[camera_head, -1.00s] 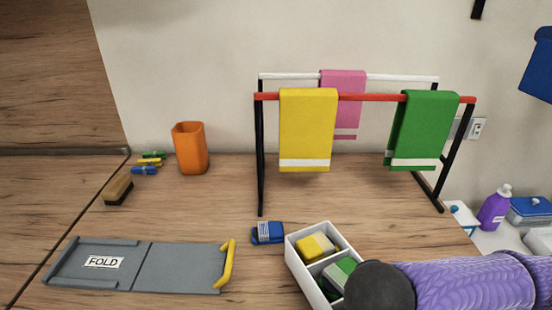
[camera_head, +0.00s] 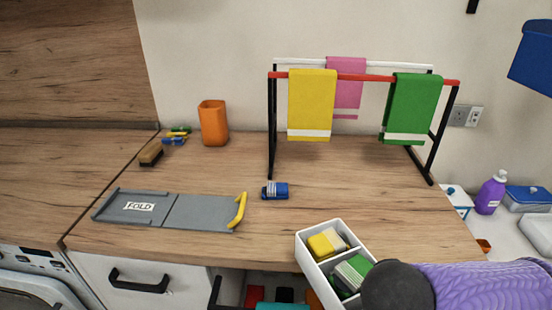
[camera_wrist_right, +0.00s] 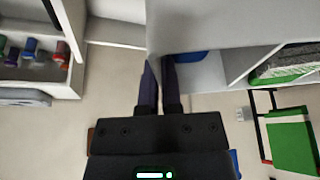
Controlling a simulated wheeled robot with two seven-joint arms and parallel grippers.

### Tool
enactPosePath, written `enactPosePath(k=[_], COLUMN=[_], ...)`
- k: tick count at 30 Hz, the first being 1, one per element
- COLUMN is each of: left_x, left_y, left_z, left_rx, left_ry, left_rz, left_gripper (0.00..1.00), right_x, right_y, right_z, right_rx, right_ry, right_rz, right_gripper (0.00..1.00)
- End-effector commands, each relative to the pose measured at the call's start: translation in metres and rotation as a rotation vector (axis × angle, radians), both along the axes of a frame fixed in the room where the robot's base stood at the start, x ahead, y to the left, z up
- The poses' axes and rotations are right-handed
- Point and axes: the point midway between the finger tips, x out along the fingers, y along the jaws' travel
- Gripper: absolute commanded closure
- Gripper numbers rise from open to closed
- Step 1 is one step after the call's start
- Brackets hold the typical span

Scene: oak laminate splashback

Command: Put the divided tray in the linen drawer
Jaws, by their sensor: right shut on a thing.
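The white divided tray (camera_head: 308,268) is at the lower right of the head view, at the counter's front edge. One compartment holds a yellow folded cloth (camera_head: 327,243) with a pale piece, the other a green and white cloth (camera_head: 350,274). My right gripper is hidden behind my arm in the head view. In the right wrist view the right gripper (camera_wrist_right: 161,82) is shut on the tray's pale wall (camera_wrist_right: 205,70). An open drawer with coloured items, among them a red one (camera_head: 255,294), lies below the counter; its extent is cut off. My left gripper is out of view.
The towel rack (camera_head: 271,130), orange cup (camera_head: 213,123) and brush (camera_head: 151,154) stand farther back. A closed drawer (camera_head: 170,297) is left of the open one.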

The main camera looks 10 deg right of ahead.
Motion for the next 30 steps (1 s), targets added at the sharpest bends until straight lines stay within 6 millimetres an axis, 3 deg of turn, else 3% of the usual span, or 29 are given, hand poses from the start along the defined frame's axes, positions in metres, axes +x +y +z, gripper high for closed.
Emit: enactPosePath(k=[14, 30], left_x=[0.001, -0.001], left_y=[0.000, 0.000], left_z=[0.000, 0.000], left_rx=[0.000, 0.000], left_ry=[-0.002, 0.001], left_rz=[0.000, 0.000], left_gripper=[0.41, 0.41], right_x=[0.027, 0.086], right_y=[0.019, 0.061], right_z=[0.007, 0.038], right_rx=[-0.001, -0.002], right_ry=[-0.004, -0.007], right_rz=[0.366, 1.233], right_gripper=[1.00, 1.00])
